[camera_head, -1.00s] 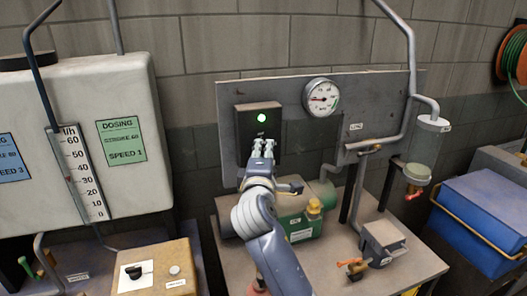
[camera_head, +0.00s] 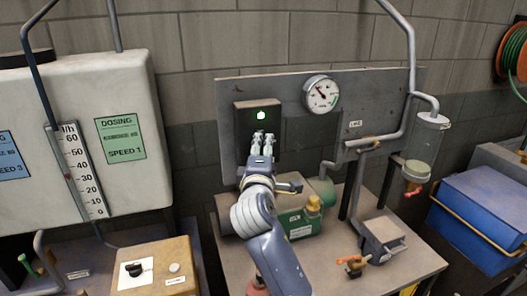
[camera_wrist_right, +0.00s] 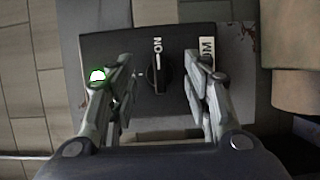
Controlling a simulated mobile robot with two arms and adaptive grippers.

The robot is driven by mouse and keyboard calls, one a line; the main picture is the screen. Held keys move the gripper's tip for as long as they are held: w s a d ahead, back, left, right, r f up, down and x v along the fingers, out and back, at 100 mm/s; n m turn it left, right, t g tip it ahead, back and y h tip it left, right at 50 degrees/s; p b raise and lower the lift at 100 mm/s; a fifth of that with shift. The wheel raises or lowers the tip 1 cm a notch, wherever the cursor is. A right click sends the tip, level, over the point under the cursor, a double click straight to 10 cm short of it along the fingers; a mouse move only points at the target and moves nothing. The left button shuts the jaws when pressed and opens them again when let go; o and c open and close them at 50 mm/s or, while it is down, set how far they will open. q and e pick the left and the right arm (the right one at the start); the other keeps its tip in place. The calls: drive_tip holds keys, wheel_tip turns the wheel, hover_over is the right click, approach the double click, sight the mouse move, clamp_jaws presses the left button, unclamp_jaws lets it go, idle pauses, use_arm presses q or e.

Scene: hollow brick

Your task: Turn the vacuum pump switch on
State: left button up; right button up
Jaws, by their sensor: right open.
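The switch box (camera_head: 258,120) is a dark box on the grey panel with a lit green lamp (camera_head: 261,115) near its top. My right gripper (camera_head: 262,138) is in front of the box's lower part and hides the switch in the head view. In the right wrist view the black switch knob (camera_wrist_right: 159,74) sits between the two open fingers of my right gripper (camera_wrist_right: 160,80), with a visible gap on each side. The knob's long side lines up with the ON label (camera_wrist_right: 157,46). The lit lamp also shows there (camera_wrist_right: 97,75). My left gripper is not in view.
A round pressure gauge (camera_head: 321,95) is right of the box. A green pump (camera_head: 300,222) stands on the bench below, under my right arm. Pipes and a clear jar (camera_head: 425,135) are at the right. A white tank (camera_head: 90,140) is at the left.

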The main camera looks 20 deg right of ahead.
drive_tip(key=v, duration=1.1)
drive_tip(key=shift+s, duration=0.25)
